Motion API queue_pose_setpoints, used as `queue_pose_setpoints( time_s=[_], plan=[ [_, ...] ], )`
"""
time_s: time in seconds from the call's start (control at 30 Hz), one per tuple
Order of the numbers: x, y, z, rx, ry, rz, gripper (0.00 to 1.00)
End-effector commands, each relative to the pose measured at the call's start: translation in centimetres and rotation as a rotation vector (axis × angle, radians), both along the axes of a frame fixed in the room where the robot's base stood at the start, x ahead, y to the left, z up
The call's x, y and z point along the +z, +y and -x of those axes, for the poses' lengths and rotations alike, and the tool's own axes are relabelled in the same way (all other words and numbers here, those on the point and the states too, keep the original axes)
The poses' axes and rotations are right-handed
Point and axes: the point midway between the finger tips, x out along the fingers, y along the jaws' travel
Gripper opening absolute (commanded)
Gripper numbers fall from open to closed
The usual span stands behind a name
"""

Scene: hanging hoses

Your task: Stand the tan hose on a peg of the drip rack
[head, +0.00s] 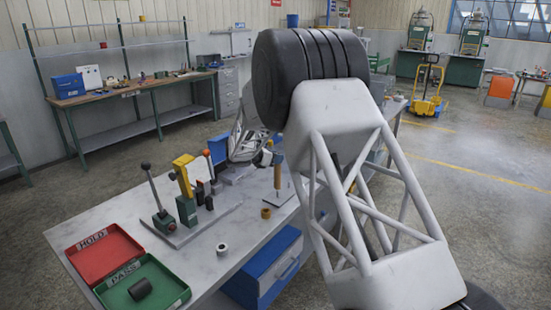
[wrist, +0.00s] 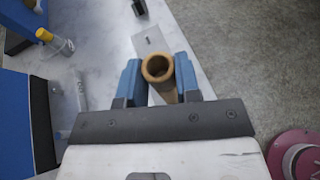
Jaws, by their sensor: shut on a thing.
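The tan hose (wrist: 158,68) is held upright between the blue fingers of my gripper (wrist: 159,80), with its open, dark-looking upper end toward the wrist camera. In the head view the tan hose (head: 277,175) hangs below my gripper (head: 278,158), over a flat grey plate on the bench. This plate (wrist: 149,41) also shows beyond the hose in the wrist view; it may be part of the drip rack. No peg is clearly visible, and I cannot tell whether the hose's lower end touches anything.
A tan ring (head: 266,212) and a pale ring (head: 222,249) lie on the bench (head: 120,215). A red HOLD tray (head: 104,251) and a green PASS tray (head: 170,284) with a dark cylinder (head: 140,289) are at left. A lever fixture (head: 159,213) stands behind them. A yellow-capped bottle (wrist: 58,43) shows too.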

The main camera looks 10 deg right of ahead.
Motion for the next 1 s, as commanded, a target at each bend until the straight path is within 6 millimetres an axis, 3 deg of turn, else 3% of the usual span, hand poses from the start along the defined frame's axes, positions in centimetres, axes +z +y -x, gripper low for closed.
queue_pose_setpoints(
  time_s=[1.0],
  plan=[
    [-1.1, 0.0, 0.0, 0.000, 0.000, 0.000, 0.03]
  ],
)
